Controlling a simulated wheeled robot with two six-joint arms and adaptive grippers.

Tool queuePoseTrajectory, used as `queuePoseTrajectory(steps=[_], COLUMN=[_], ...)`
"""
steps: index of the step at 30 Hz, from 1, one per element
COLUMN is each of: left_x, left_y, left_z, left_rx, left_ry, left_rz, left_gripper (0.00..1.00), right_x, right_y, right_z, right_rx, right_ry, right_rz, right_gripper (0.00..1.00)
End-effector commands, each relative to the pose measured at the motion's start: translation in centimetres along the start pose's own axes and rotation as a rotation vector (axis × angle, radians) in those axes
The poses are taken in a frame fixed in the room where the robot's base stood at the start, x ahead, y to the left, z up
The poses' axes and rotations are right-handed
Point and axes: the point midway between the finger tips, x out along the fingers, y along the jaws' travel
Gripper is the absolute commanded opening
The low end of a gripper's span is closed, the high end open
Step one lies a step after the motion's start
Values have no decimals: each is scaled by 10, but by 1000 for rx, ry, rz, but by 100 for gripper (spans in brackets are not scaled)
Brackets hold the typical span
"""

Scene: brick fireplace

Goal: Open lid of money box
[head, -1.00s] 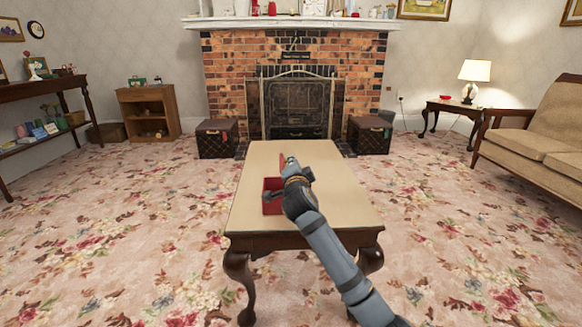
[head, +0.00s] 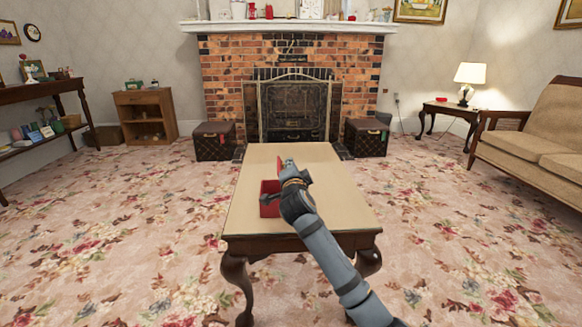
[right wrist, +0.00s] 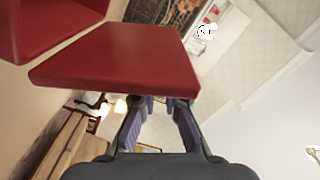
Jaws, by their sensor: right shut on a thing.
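The red money box (head: 269,200) stands on the pale tabletop, left of my right arm. Its red lid (right wrist: 120,62) stands raised at an angle to the box body (right wrist: 48,25) in the right wrist view. In the head view a strip of the lid (head: 281,165) shows above the box, beside my gripper. My right gripper (right wrist: 164,103) is shut on the lid's edge, and the fingertips are partly hidden behind the lid. It also shows in the head view (head: 287,170), where it and the arm cover part of the box. My left gripper is not in view.
The wooden table (head: 322,215) is otherwise clear around the box. Two dark trunks (head: 214,141) flank the brick fireplace (head: 225,75) beyond it. A sofa (head: 545,130) stands at the right, and open carpet surrounds the table.

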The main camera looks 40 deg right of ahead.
Motion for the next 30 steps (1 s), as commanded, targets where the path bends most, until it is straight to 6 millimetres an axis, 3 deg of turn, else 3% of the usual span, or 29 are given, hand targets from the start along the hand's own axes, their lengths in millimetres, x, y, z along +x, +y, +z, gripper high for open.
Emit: queuePoseTrajectory(steps=[7, 9, 13, 22, 26, 30], left_x=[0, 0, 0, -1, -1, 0], left_y=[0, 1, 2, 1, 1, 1], left_z=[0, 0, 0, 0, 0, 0], left_rx=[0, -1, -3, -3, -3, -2], left_ry=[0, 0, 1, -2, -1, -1], left_rz=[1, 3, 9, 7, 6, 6], left_gripper=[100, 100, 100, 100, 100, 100], right_x=[0, 0, 0, -2, -18, -52], right_y=[4, 4, 4, 2, 2, 2], right_z=[2, 2, 2, 1, 1, 1], right_rx=[-1, -1, -1, 0, -1, -1], right_ry=[-3, -3, -2, -1, -2, -3], right_rz=[9, 9, 7, 3, 2, 2], right_gripper=[0, 15, 32, 32, 32, 32])
